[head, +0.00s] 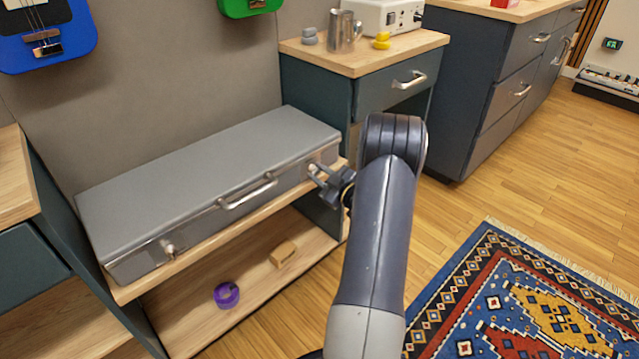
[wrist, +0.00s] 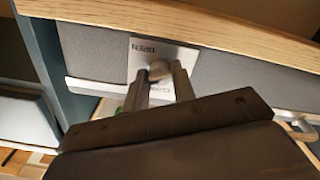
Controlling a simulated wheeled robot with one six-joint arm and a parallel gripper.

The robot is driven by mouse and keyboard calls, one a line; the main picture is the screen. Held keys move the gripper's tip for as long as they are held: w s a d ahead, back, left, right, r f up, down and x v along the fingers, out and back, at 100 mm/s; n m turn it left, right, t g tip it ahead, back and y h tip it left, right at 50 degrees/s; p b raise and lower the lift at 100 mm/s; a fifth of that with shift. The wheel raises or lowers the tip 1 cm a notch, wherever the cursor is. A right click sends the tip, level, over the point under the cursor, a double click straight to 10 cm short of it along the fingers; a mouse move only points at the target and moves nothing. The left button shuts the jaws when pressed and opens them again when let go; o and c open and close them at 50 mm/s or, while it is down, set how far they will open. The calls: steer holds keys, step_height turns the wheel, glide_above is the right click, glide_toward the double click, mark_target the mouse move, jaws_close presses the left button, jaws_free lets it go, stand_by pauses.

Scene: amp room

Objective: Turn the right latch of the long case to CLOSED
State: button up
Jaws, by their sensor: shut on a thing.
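The long grey case (head: 210,165) lies lid down on a wooden-topped low shelf. Its right latch (head: 312,167) is at the right end of the front face, partly hidden by my gripper (head: 319,180). In the wrist view, the latch's pale plate (wrist: 174,53) carries upside-down lettering that reads OPEN, with a second, partly covered label on the other side of the knob. My gripper (wrist: 160,82) is shut on the latch knob (wrist: 159,69), one finger on each side. The fingers hide much of the knob, so I cannot tell exactly which way it points.
The case's handle (head: 247,192) and left latch (head: 170,249) are on the same front face. A purple roll (head: 227,294) and a tan block (head: 284,253) lie on the lower shelf. A drawer cabinet (head: 385,93) stands close at the right. Open floor lies beyond my arm.

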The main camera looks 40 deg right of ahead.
steer(key=n+b, duration=0.3)
steer(key=b, duration=0.1)
steer(key=shift+f+n, duration=0.25)
steer(key=shift+n, duration=0.15)
steer(key=n+b, duration=0.2)
steer(key=shift+r+n, duration=0.15)
steer(key=shift+n, duration=0.25)
steer(key=shift+r+n+b, duration=0.2)
steer(key=shift+n+b, duration=0.25)
steer(key=shift+n, duration=2.45)
steer(key=o, duration=1)
steer(key=s+p, duration=0.1)
steer(key=s, duration=0.2)
steer(key=s+p, duration=0.1)
steer(key=s, duration=0.3)
steer(key=s+d+p, duration=0.1)
steer(key=s, duration=0.3)
